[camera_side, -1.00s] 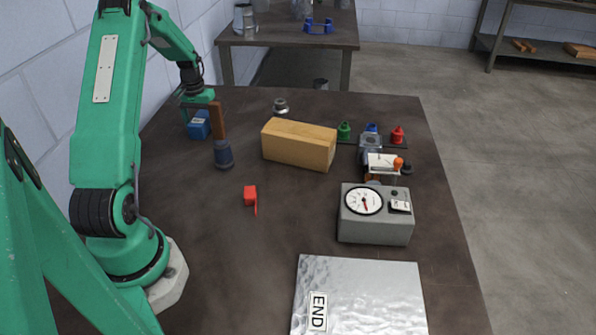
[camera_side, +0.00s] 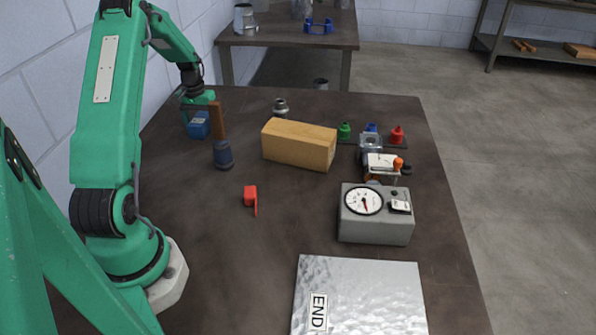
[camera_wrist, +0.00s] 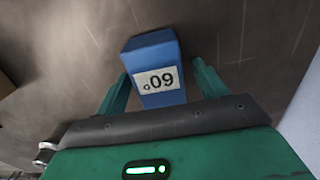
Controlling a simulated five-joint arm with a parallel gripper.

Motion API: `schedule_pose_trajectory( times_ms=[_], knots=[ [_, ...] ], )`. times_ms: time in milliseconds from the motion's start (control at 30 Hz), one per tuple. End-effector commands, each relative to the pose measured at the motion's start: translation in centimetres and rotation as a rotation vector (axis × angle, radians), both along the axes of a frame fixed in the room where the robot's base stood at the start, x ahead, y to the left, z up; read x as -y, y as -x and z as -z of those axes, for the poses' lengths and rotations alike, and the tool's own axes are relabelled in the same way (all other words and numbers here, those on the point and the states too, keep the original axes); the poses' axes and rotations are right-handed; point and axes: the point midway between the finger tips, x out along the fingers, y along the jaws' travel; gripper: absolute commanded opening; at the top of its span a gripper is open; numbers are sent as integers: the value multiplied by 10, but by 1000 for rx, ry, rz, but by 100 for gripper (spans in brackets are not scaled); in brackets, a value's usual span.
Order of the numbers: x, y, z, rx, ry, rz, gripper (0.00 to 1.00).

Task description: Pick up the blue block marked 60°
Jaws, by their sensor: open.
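The blue block (camera_side: 198,126) stands on the table at the far left in the side view, partly hidden by my gripper. In the wrist view the blue block (camera_wrist: 153,48) shows its white label, reading 60° upside down. My gripper (camera_wrist: 157,82) is open, with one green finger on each side of the block's near part. I see a narrow gap at the right finger; I cannot tell whether the left one touches. In the side view my gripper (camera_side: 200,112) is low at the block.
A mallet (camera_side: 222,153) with a brown handle stands just right of the block. A wooden block (camera_side: 299,144), a red piece (camera_side: 250,196), a grey gauge box (camera_side: 376,228) and a metal sheet (camera_side: 360,290) lie farther right. The table's middle is mostly clear.

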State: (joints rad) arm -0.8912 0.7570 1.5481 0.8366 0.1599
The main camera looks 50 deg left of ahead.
Motion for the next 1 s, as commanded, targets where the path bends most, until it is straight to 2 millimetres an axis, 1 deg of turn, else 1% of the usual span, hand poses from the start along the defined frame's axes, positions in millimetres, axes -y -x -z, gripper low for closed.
schedule_pose_trajectory(
  times_ms=[67, 167, 300, 367, 400, 633, 767, 867, 1000],
  knots=[
    [0, 0, 0, 0, 0, 0, 71],
    [0, 0, 0, 0, 0, 0, 53],
    [0, 0, 0, 0, 0, 0, 26],
    [0, 0, 0, 0, 0, 0, 14],
    [0, 0, -1, 1, -1, 0, 13],
    [0, 0, -1, 1, -1, 0, 13],
    [-1, -1, -5, 2, -3, 0, 13],
    [-1, -1, -12, 2, -3, 0, 13],
    [-1, -1, -28, 3, -4, 0, 13]
  ],
)
